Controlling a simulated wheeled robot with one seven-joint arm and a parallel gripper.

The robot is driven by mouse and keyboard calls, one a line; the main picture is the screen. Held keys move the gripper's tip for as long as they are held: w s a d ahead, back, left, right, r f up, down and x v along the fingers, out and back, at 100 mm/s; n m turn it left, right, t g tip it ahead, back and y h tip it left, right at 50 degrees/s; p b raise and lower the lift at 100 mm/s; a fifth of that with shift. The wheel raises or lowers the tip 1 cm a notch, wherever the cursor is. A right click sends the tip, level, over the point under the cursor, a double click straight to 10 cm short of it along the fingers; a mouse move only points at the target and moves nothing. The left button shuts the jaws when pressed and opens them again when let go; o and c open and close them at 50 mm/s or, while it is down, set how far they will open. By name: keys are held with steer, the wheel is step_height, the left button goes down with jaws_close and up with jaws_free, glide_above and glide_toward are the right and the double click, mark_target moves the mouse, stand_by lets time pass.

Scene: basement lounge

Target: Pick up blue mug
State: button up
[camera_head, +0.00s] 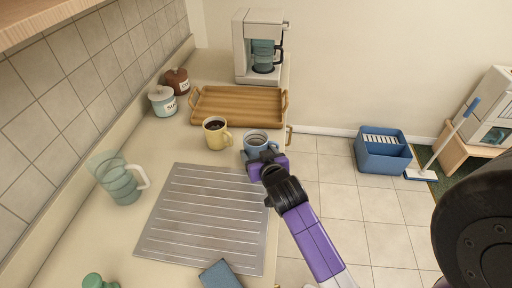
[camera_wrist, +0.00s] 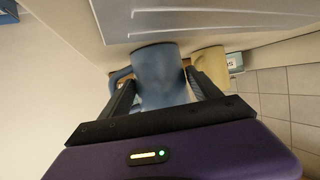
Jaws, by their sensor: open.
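The blue mug (camera_head: 257,138) stands upright on the counter, right of the yellow mug and near the counter's right edge. In the head view my gripper (camera_head: 264,154) is close at its near side and covers its lower part. In the wrist view the blue mug (camera_wrist: 158,72) lies between the two black fingers of my gripper (camera_wrist: 160,88), with its handle by the left finger. The fingers are apart, and I cannot tell whether either touches the mug.
The yellow mug (camera_head: 216,132) with dark liquid stands close by on the left. A wooden tray (camera_head: 238,105) lies behind the mugs. A ridged metal drainboard (camera_head: 200,215) is in front. A glass pitcher (camera_head: 120,180) stands at left. A coffee maker (camera_head: 243,60) stands at the back.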

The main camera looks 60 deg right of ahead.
steer(key=shift+x, duration=1.4)
steer(key=shift+s, duration=0.1)
steer(key=shift+c, duration=0.4)
steer(key=c, duration=1.1)
steer(key=shift+r, duration=0.1)
steer(key=shift+c, duration=0.7)
